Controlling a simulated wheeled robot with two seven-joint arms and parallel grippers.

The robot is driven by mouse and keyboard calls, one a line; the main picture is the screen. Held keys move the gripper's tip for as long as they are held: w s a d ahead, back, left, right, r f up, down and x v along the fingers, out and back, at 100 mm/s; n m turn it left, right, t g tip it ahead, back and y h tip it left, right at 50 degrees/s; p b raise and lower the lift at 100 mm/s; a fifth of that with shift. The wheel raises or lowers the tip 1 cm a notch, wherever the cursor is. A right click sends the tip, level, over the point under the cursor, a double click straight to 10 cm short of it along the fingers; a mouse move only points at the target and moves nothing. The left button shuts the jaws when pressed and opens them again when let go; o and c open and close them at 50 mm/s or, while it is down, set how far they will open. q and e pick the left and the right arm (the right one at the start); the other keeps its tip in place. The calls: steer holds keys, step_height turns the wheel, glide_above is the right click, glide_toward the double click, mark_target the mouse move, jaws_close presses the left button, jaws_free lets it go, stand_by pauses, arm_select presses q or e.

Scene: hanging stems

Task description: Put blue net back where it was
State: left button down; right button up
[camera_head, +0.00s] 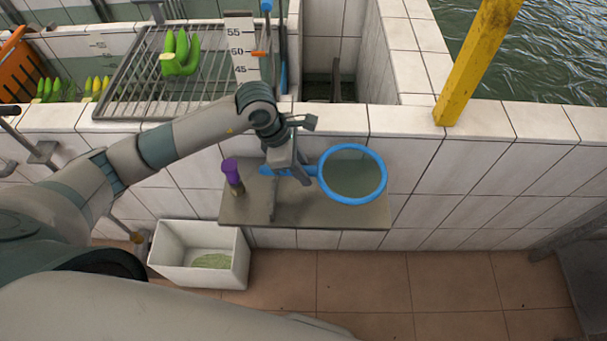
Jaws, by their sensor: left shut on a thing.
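The blue net (324,200) has a round blue hoop with a pale mesh and a short blue handle pointing left. It shows over a grey shelf (340,217) on the tiled wall; I cannot tell whether it touches the shelf. My left gripper (293,174) is shut on the net's handle, left of the hoop. The jaws hide part of the handle. My right gripper is not in view.
A purple-handled tool (231,172) stands at the shelf's left end. A white bin (200,256) is on the floor below. A metal rack (140,90) holds green bananas (180,52). A yellow post (477,62) rises at right, before water.

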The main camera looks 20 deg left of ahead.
arm_select(q)
steer(key=shift+s+f+p, duration=0.1)
steer(key=shift+f+p, duration=0.35)
steer(key=shift+f, duration=1)
steer(key=c, duration=1.6)
jaws_free()
steer(key=shift+o, duration=0.2)
